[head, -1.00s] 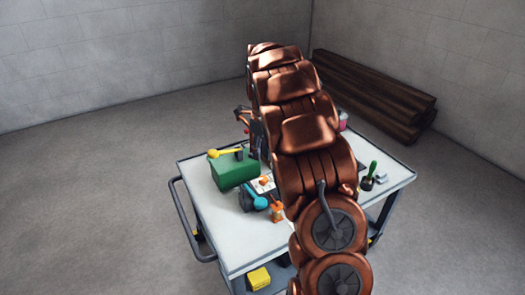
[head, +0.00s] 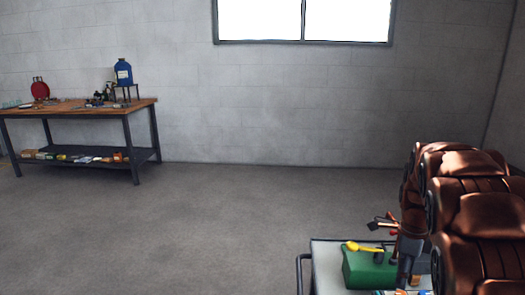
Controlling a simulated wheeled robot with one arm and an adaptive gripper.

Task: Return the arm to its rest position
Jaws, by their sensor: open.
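My copper-coloured arm rises at the right edge of the head view, above the cart. Part of the wrist is hidden behind the arm's links.
The grey cart (head: 327,265) stands at the bottom right with a yellow-handled tool (head: 362,247) on the green box. A workbench (head: 85,106) with a blue container (head: 123,72) stands at the far left. The floor between is clear.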

